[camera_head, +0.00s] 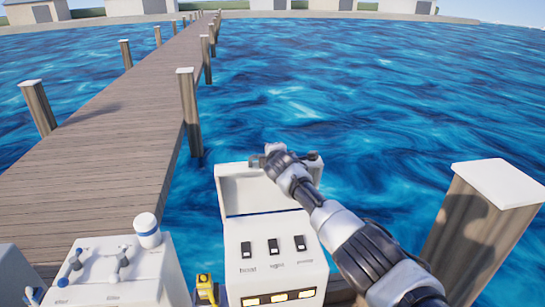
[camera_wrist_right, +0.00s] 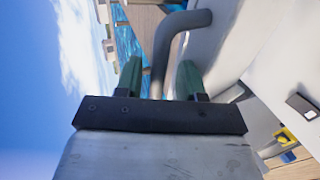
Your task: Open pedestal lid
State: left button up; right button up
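The white pedestal (camera_head: 262,228) stands at the lower middle of the head view, with several labelled controls on its front. Its upper part (camera_head: 240,195) has a raised rim, and I cannot tell how far the lid is raised. My right gripper (camera_head: 260,160) is at the far top edge of the pedestal, and its arm covers the right part of the top. In the right wrist view, a bent grey bar handle (camera_wrist_right: 166,45) runs between the green fingertips of this gripper (camera_wrist_right: 159,80). The fingers are apart, with gaps beside the bar. My left gripper is in neither view.
A white console (camera_head: 130,280) with small levers and a white cylinder (camera_head: 147,230) stands at the lower left. A yellow object (camera_head: 205,288) sits between it and the pedestal. A thick post (camera_head: 480,225) stands at the right. A wooden pier (camera_head: 110,130) and water lie beyond.

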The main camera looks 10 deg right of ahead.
jog(key=shift+s, duration=0.1)
jog(key=v, duration=1)
jog(key=shift+s+b, duration=0.3)
jog(key=shift+b, duration=0.15)
jog(key=shift+r, duration=0.1)
